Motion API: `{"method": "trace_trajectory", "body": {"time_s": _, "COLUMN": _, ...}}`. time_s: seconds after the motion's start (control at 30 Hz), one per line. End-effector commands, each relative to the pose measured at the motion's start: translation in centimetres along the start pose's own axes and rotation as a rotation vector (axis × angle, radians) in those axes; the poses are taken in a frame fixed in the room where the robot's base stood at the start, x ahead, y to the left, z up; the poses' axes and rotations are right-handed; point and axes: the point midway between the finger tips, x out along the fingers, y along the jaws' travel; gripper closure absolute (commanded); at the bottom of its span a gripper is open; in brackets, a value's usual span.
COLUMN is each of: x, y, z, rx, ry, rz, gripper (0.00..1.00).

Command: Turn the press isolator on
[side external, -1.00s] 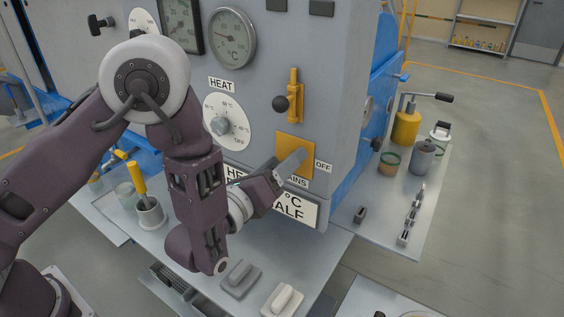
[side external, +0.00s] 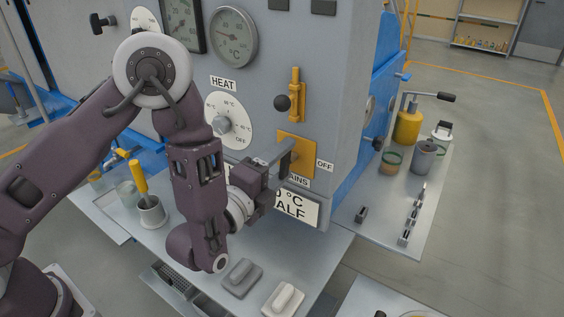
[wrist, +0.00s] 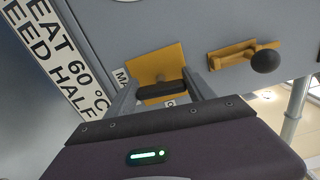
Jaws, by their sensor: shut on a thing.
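The press isolator is a yellow plate (side external: 309,145) on the grey machine front, with an OFF label to its right and a partly covered MAINS label below it. In the wrist view its yellow plate (wrist: 152,62) carries a dark handle (wrist: 162,92). My gripper (side external: 288,152) reaches the plate from the lower left. In the wrist view my gripper (wrist: 161,92) has one finger at each end of the dark handle and is shut on it. In the side view my fingers hide the handle, so its exact angle is hard to tell there.
A yellow lever with a black ball knob (side external: 283,102) sits just above the isolator. The HEAT dial (side external: 222,124) and a round gauge (side external: 230,37) are to the left. A sign (side external: 299,207) is below. Two grey blocks lie on the shelf (side external: 327,255) underneath.

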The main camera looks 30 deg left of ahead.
Motion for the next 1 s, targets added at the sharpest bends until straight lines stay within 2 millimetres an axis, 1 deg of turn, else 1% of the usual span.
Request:
{"method": "trace_trajectory", "body": {"time_s": 0.1, "x": -0.03, "y": 0.05, "z": -0.02, "rx": -0.05, "ry": 0.001, "rz": 0.001, "gripper": 0.79}}
{"method": "trace_trajectory", "body": {"time_s": 0.33, "x": -0.03, "y": 0.1, "z": -0.04, "rx": -0.107, "ry": 0.001, "rz": 0.001, "gripper": 0.79}}
{"method": "trace_trajectory", "body": {"time_s": 0.83, "x": -0.03, "y": 0.12, "z": -0.04, "rx": -0.123, "ry": 0.001, "rz": 0.002, "gripper": 0.79}}
{"method": "trace_trajectory", "body": {"time_s": 0.87, "x": -0.03, "y": 0.12, "z": -0.04, "rx": -0.123, "ry": 0.001, "rz": 0.002, "gripper": 0.34}}
{"method": "trace_trajectory", "body": {"time_s": 0.93, "x": -0.03, "y": 0.11, "z": -0.04, "rx": -0.122, "ry": 0.001, "rz": 0.001, "gripper": 0.2}}
{"method": "trace_trajectory", "body": {"time_s": 0.97, "x": -0.03, "y": 0.11, "z": -0.04, "rx": -0.122, "ry": 0.001, "rz": 0.001, "gripper": 0.16}}
{"method": "trace_trajectory", "body": {"time_s": 1.0, "x": -0.02, "y": 0.11, "z": -0.03, "rx": -0.122, "ry": 0.001, "rz": 0.001, "gripper": 0.16}}
